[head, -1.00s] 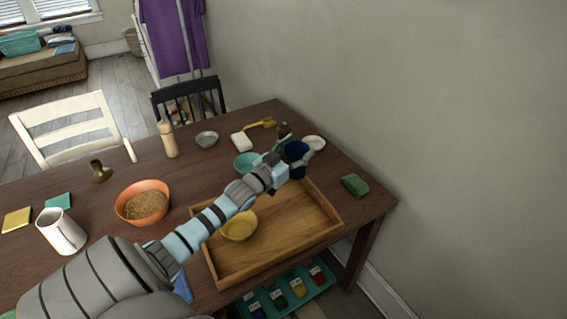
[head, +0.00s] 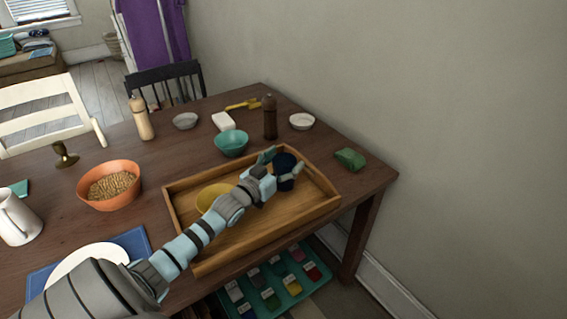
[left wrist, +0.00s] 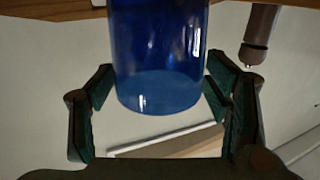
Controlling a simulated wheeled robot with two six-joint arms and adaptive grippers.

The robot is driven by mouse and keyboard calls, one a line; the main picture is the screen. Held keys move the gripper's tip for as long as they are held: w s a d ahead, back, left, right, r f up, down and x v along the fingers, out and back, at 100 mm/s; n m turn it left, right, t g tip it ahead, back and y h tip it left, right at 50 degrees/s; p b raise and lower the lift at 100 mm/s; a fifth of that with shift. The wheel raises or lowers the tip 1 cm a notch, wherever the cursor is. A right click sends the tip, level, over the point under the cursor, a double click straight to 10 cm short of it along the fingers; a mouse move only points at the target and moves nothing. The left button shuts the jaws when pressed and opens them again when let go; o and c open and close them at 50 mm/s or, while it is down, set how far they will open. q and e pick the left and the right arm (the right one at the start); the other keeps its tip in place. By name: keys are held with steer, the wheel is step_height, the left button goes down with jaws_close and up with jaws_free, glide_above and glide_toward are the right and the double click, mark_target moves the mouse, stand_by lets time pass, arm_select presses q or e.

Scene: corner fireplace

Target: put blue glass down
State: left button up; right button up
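The dark blue glass (head: 284,163) is upright over the right back part of the wooden tray (head: 190,262). My left gripper (head: 285,171) has its fingers on both sides of it. In the left wrist view, which looks upside down, the blue glass (left wrist: 160,60) fills the space between the two green-padded fingers of the left gripper (left wrist: 161,80), and the pads appear to touch its sides. The glass's base is hidden, so I cannot tell whether it touches the tray. My right gripper is not in view.
A yellow bowl (head: 208,195) sits in the tray's left part. Behind the tray stand a teal bowl (head: 231,143), a dark pepper mill (head: 270,118) and a small white bowl (head: 302,121). A green cloth-like item (head: 350,159) lies right. The tray's front right is bare.

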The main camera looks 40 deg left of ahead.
arm_select(q)
steer(key=s+p, duration=1)
steer(key=s, duration=0.1)
steer(key=shift+d+r, duration=0.2)
steer(key=shift+d, duration=0.1)
steer(key=shift+s+f, duration=0.15)
steer(key=shift+s, duration=0.35)
